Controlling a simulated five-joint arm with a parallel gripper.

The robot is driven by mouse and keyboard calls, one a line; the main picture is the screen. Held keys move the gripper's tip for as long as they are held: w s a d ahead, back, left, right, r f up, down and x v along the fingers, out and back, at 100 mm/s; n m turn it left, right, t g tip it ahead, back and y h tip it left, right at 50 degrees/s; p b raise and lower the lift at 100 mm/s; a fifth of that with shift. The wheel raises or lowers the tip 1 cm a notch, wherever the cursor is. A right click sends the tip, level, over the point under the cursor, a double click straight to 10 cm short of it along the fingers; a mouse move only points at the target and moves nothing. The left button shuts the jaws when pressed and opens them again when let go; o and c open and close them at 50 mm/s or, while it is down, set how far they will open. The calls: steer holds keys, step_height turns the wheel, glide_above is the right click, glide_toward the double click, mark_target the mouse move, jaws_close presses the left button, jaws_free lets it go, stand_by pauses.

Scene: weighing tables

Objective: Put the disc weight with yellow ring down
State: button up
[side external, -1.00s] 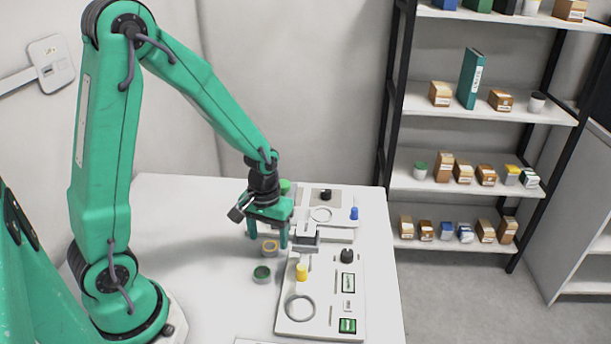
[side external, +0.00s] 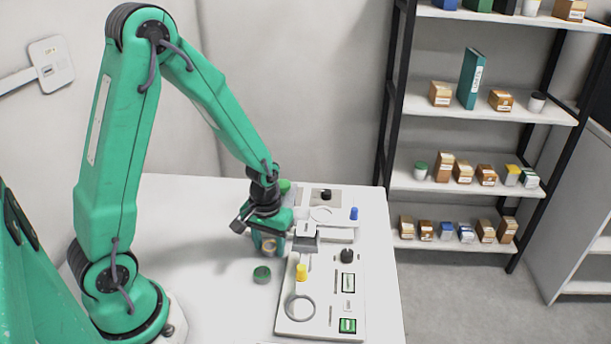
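The disc weight with yellow ring (side external: 268,249) is low over the white table, left of the white panel. My gripper (side external: 269,246) points down with one finger on each side of this disc, and the fingers partly cover it. I cannot tell whether the fingers press on the disc or stand just clear of it, nor whether its underside touches the table. A similar disc weight with a green top (side external: 262,274) lies on the table just in front, apart from the gripper.
The white panel (side external: 318,290) at right carries a yellow knob (side external: 301,272), a black knob (side external: 347,256) and a grey ring (side external: 300,308). Behind it, another panel has a blue knob (side external: 354,213). A green-topped item (side external: 284,187) stands behind my gripper. The table's left side is clear.

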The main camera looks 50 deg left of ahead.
mark_target(270, 246)
steer(key=c, duration=0.8)
steer(key=shift+r, duration=0.1)
step_height(270, 246, up, 10)
stand_by(0.3)
stand_by(0.5)
steer(key=w+d+r+m, duration=0.3)
steer(key=w+r+m, duration=0.2)
steer(key=w+r, duration=0.3)
steer(key=shift+d+r+m, duration=0.3)
steer(key=shift+d+r, duration=0.05)
steer(key=shift+r, duration=0.1)
